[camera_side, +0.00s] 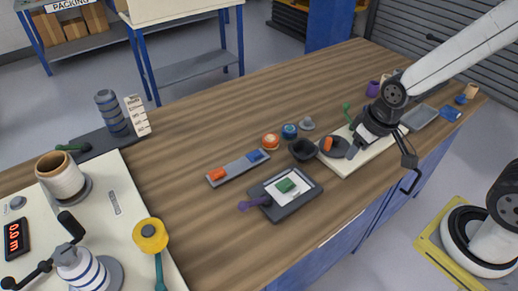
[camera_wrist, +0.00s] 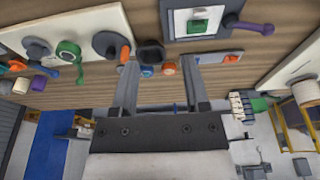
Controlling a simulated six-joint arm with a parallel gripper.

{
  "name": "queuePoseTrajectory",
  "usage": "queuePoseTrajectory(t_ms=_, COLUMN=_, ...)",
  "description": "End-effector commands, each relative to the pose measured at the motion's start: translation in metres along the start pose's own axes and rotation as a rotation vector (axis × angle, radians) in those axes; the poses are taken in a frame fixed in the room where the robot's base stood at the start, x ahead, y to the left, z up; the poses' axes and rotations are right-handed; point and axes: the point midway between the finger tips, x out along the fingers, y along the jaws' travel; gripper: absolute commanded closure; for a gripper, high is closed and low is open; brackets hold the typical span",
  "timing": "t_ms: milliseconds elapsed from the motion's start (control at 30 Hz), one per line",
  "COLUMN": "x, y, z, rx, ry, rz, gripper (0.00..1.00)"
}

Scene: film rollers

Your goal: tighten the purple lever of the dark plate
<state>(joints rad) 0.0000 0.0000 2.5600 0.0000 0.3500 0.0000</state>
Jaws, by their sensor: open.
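The dark plate (camera_side: 272,213) lies on the wooden bench with a white sheet (camera_side: 296,194) and a green block (camera_side: 286,185) on it. The purple lever (camera_side: 255,202) sticks out from the plate's left side. In the wrist view the plate (camera_wrist: 168,22) is at the top and the purple lever (camera_wrist: 255,27) is to its right. My gripper (camera_side: 354,151) is to the right of the plate, near a white board. In the wrist view my gripper (camera_wrist: 160,62) is open, with nothing between its fingers, and apart from the lever.
The white board (camera_side: 340,167) under my gripper carries a dark disc with an orange lever (camera_side: 328,144) and a green lever. A black cup (camera_side: 303,150), orange and blue knobs, and a grey strip (camera_side: 238,169) stand near the plate. Bare wood lies in front of the plate.

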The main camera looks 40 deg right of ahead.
Motion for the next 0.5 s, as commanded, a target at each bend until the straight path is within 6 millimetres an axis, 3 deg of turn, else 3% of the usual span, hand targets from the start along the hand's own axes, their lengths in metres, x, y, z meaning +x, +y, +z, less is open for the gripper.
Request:
queuePoseTrajectory(t_ms=133, x=0.0, y=0.0, z=0.0, rx=0.0, ry=0.0, rz=0.0, gripper=0.41)
queuePoseTrajectory(t_ms=167, x=0.0, y=0.0, z=0.0, rx=0.0, ry=0.0, rz=0.0, gripper=0.38)
queuePoseTrajectory(t_ms=200, x=0.0, y=0.0, z=0.0, rx=0.0, ry=0.0, rz=0.0, gripper=0.25)
queuePoseTrajectory(t_ms=233, x=0.0, y=0.0, z=0.0, rx=-0.001, ry=0.0, rz=0.0, gripper=0.22)
queuePoseTrajectory(t_ms=500, x=0.005, y=-0.01, z=-0.016, rx=-0.089, ry=-0.027, rz=-0.012, gripper=0.22)
